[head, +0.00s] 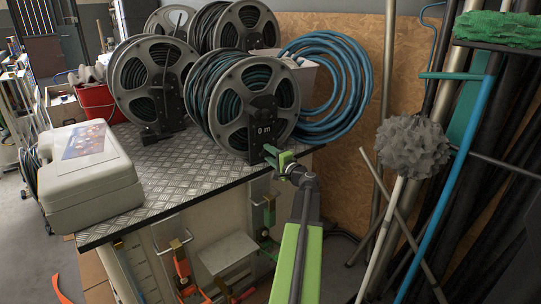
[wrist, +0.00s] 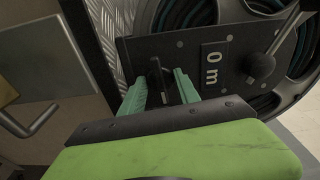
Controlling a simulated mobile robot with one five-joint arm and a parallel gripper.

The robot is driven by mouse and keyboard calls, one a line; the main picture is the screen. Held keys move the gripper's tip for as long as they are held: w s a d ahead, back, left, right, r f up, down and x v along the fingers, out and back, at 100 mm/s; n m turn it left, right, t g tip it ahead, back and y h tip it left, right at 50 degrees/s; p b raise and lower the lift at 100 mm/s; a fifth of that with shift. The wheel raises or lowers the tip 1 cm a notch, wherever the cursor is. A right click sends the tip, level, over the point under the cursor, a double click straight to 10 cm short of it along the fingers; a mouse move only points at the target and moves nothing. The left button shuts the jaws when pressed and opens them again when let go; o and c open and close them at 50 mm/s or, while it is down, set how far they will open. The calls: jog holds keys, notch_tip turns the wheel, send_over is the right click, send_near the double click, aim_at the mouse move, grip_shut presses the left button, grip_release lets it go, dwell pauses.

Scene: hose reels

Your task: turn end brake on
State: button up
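The end reel (head: 250,105) stands at the front right of the table, with a black plate (head: 265,125) marked "0 m" facing me. In the wrist view the plate (wrist: 200,60) carries a small dark handle (wrist: 160,72) on its left part and a ball-knobbed lever (wrist: 260,66) slanting up to the right. I cannot tell which is the brake. My gripper (head: 279,157) is at the lower part of the plate. Its green fingers (wrist: 161,88) are open, one either side of the small handle; whether they touch it I cannot tell.
More reels (head: 150,85) stand left and behind on the diamond-plate table (head: 160,185). A blue hose coil (head: 345,90) is right of the end reel. A grey case (head: 90,180) and red bucket (head: 97,103) are at left. Poles and a grey duster (head: 410,148) stand at right.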

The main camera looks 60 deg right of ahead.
grip_shut()
jog(key=shift+m, duration=0.6)
jog(key=o, duration=0.8)
grip_release()
jog(key=v, duration=1.7)
jog(key=shift+s, duration=0.3)
